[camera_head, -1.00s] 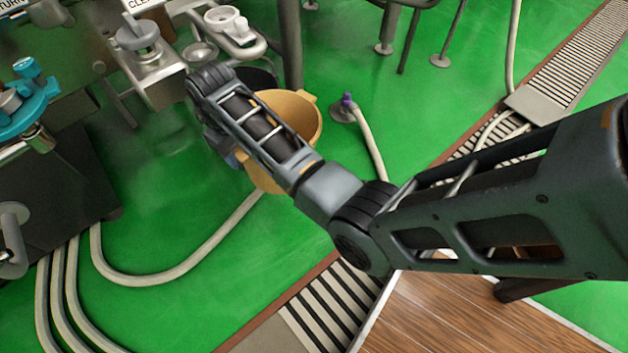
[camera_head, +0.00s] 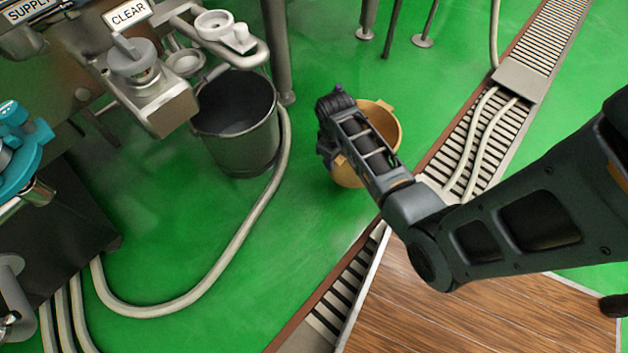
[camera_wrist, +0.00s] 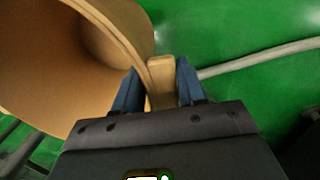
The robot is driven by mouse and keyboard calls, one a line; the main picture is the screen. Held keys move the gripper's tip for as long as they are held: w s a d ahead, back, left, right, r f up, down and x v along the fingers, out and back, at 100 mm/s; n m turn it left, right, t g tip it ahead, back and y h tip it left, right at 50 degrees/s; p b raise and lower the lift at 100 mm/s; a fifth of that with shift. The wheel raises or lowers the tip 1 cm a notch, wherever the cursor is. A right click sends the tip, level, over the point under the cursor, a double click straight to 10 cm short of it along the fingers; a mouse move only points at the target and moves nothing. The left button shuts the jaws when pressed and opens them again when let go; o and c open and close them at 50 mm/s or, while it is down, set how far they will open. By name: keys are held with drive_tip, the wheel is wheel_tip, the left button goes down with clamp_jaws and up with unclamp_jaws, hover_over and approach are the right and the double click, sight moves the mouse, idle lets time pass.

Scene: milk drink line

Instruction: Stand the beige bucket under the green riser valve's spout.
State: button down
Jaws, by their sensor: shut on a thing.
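The beige bucket (camera_head: 388,122) is at the centre right in the head view, partly hidden behind my arm. In the wrist view its wall and open mouth (camera_wrist: 55,75) fill the upper left. My gripper (camera_wrist: 158,88) is shut on the small tab (camera_wrist: 162,72) at the bucket's rim, one blue finger on each side. I cannot tell whether the bucket touches the floor. No valve that is clearly green shows. A teal valve (camera_head: 28,150) is at the left edge, and its spout points down to the right, well apart from the bucket.
A dark grey bucket (camera_head: 245,150) stands near the grey valve (camera_head: 135,62) under the CLEAR sign. A pale hose (camera_head: 240,235) curves over the green floor. A slatted drain (camera_head: 475,130) with hoses runs diagonally at right. Open floor (camera_head: 190,220) lies left of the beige bucket.

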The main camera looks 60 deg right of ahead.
drive_tip(key=shift+s+f, duration=0.2)
drive_tip(key=shift+f, duration=0.1)
drive_tip(key=w+a+f+b, duration=0.6)
drive_tip(key=w+f+b, duration=0.2)
drive_tip(key=f, duration=0.3)
drive_tip(key=shift+w+b, duration=0.3)
drive_tip(key=shift+w, duration=0.55)
drive_tip(key=c, duration=0.6)
unclamp_jaws()
drive_tip(key=shift+c, duration=0.2)
